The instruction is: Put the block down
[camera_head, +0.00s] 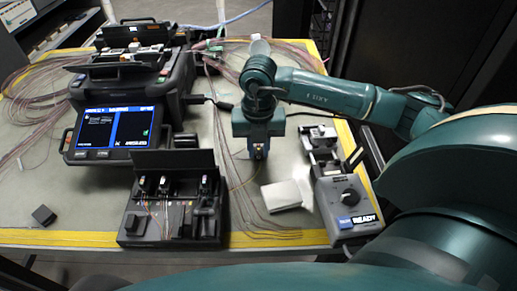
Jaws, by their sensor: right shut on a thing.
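My right gripper (259,151) points down over the middle of the table, between the splicer and the grey READY device. It is shut on the block, which is small and mostly hidden between the fingers. I cannot tell how far the block is above the table surface. My left gripper is not in view.
The splicer (115,128) with a lit screen stands at the left. A black holder tray (172,228) is at the front, and a white box (282,195) lies right of it. The READY device (347,203) is at the right. A small dark block (43,215) lies front left. Loose fibres cross the table.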

